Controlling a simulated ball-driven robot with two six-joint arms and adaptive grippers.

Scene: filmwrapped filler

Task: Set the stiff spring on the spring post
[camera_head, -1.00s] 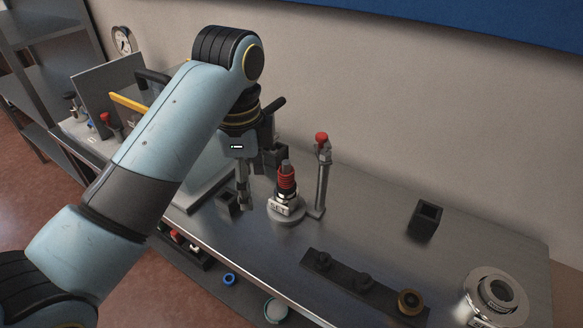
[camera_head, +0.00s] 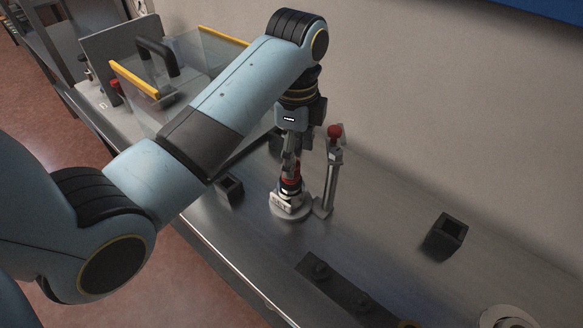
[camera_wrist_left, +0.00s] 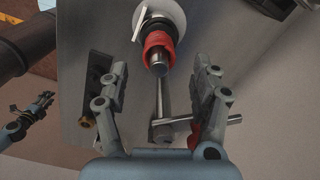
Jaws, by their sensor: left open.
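The stiff spring (camera_head: 291,181) looks like a red coil around the upright spring post, above a black part and a pale round base (camera_head: 290,207) on the bench. In the left wrist view the red spring (camera_wrist_left: 158,47) encircles the grey post (camera_wrist_left: 160,64). My left gripper (camera_head: 290,158) is directly above the post, pointing down. In the left wrist view its fingers (camera_wrist_left: 167,70) are spread on both sides of the post, apart from the spring. What looks like my right gripper (camera_wrist_left: 42,102) is at the left edge of that view, too small to read.
A steel column with a red knob (camera_head: 334,131) stands close to the right of the post. A black square holder (camera_head: 230,190) is at left, another (camera_head: 446,232) at right. A dark rack (camera_head: 335,283) lies in front. A clear guard (camera_head: 190,65) stands behind the left arm.

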